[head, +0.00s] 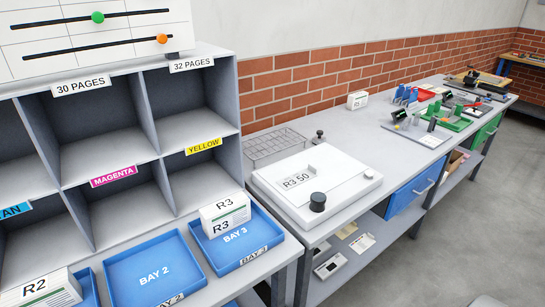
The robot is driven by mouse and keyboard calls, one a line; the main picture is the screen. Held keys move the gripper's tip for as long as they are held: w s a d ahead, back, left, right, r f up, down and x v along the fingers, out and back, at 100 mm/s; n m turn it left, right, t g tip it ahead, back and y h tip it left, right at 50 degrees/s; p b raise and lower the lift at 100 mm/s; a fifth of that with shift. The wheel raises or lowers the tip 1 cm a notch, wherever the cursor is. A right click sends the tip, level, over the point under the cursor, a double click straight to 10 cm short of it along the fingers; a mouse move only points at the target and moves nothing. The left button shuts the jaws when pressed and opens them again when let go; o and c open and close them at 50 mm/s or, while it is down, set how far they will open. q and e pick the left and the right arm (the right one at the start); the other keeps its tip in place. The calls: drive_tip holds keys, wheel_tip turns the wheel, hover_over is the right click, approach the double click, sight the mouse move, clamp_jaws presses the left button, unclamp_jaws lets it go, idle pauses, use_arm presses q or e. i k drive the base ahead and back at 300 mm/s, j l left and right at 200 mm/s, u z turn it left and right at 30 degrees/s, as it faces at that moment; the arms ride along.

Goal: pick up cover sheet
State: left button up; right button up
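Neither of my grippers is in view. I cannot tell which thing is the cover sheet. A white block of paper marked R3 (225,214) stands in the blue tray marked BAY 3 (262,248). Another marked R2 (42,290) is at the lower left, cut by the frame edge. Small papers (362,243) lie on the shelf under the bench. A small white block (357,100) stands on the bench near the brick wall.
The blue BAY 2 tray (155,268) is empty. Grey cubbyholes (110,150) above the trays are empty. A white device marked R3 50 (318,185) sits on the bench beside a wire rack (275,147). Tools and a green fixture (450,118) stand farther back.

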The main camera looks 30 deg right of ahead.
sight(291, 182)
drive_tip(key=z, duration=1.25)
